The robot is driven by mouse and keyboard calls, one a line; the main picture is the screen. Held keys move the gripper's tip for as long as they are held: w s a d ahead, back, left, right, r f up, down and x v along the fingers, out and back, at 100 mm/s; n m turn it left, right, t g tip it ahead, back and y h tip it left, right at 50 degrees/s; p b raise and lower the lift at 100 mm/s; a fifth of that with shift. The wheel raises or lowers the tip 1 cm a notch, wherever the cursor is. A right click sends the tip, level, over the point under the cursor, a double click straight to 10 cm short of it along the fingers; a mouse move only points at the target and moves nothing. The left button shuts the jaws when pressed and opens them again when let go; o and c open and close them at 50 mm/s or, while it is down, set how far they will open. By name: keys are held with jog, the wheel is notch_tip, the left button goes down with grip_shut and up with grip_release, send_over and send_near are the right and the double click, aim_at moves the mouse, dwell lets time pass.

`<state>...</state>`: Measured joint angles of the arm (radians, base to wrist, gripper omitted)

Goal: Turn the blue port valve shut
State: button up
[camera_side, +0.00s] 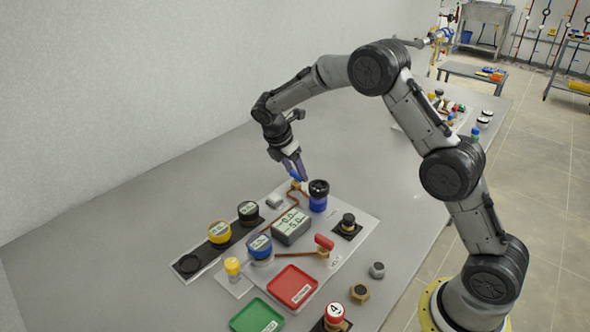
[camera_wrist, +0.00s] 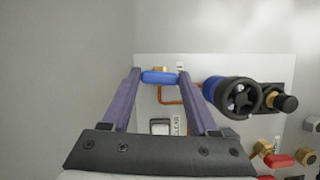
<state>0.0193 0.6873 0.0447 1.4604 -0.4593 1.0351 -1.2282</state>
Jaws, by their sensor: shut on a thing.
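The blue port valve has a blue bar handle (camera_wrist: 160,78) on a brass body, with a copper pipe (camera_wrist: 167,97) running from it. In the side view the blue handle (camera_side: 295,175) shows at the far edge of the white panel, partly hidden by my fingers. My gripper (camera_side: 300,172) points down at it from above. In the wrist view the two fingers of my gripper (camera_wrist: 159,77) stand at either end of the blue handle, shut on it. The handle lies crosswise between the fingertips.
A blue valve with a black handwheel (camera_wrist: 241,98) stands close right of my fingers; it also shows in the side view (camera_side: 318,196). A grey display box (camera_side: 291,226), a red-handled valve (camera_side: 324,243), yellow and blue gauges, and red (camera_side: 292,286) and green trays stand nearer. The table's left side is clear.

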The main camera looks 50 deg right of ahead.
jog(key=m+g, duration=0.1)
jog(key=m, duration=0.3)
jog(key=shift+w+g+y, duration=0.15)
jog(key=shift+g+y, duration=0.15)
jog(key=shift+g, duration=0.1)
jog(key=m+g+y, duration=0.1)
jog(key=m, duration=0.3)
jog(key=shift+d+m, duration=0.15)
jog(key=shift+m, duration=0.25)
jog(key=m+y, duration=0.1)
jog(key=m, duration=0.1)
jog(key=m+g, duration=0.1)
jog(key=m, duration=0.1)
jog(key=shift+w+d+m+y, duration=0.1)
jog(key=shift+m+y, duration=0.2)
jog(key=shift+y, duration=0.1)
jog(key=shift+r+m+y, duration=0.1)
jog(key=shift+m+y, duration=0.5)
jog(key=shift+m, duration=1)
jog(key=o, duration=1.4)
